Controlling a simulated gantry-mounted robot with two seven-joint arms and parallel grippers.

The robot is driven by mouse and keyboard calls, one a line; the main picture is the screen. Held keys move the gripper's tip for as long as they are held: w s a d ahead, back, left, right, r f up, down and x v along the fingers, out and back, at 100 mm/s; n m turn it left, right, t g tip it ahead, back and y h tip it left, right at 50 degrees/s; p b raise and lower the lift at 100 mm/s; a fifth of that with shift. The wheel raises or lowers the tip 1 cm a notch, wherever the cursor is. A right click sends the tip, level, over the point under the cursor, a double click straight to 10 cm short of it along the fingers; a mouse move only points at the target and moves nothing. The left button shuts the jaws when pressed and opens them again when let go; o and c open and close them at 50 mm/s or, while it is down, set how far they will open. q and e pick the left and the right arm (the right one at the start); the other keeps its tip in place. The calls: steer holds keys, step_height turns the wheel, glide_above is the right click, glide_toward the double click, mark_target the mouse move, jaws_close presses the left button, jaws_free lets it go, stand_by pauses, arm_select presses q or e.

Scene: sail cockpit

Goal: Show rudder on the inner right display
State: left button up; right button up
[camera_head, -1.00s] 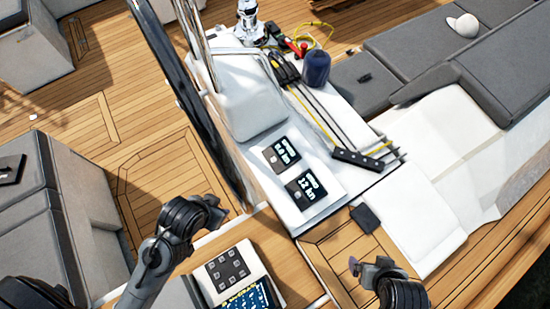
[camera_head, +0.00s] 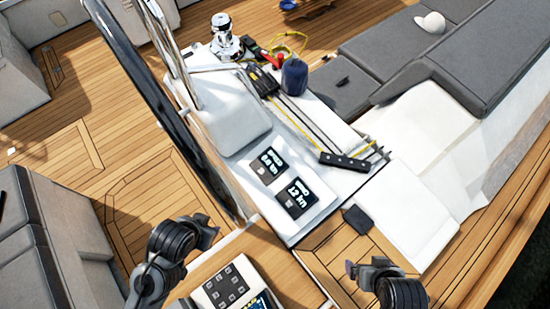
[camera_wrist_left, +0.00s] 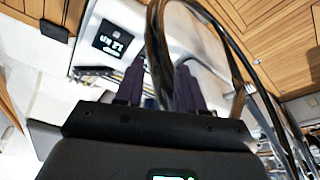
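Two dark displays sit side by side on the white console in the head view. The farther display (camera_head: 268,165) has lit text too small to read surely. The nearer display (camera_head: 297,197) reads about 12 kn. I see no rudder label on either. In the left wrist view one display (camera_wrist_left: 112,40) shows tilted, with green-white text. My left gripper (camera_head: 211,234) is left of and below the displays, apart from them. Its two purple fingers (camera_wrist_left: 160,85) stand apart and empty in the left wrist view. My right gripper (camera_head: 362,268) hangs at lower right, away from the displays; its opening is unclear.
A dark steering wheel rim (camera_head: 150,105) runs just left of the console. A keypad panel (camera_head: 226,287) with a lit screen lies at the bottom. A chrome winch (camera_head: 226,40), yellow line and blue bag (camera_head: 294,75) are behind. A black pad (camera_head: 358,219) lies right.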

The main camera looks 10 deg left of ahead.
arm_select(q)
steer(key=shift+d, duration=0.15)
jaws_close()
stand_by(0.7)
stand_by(0.8)
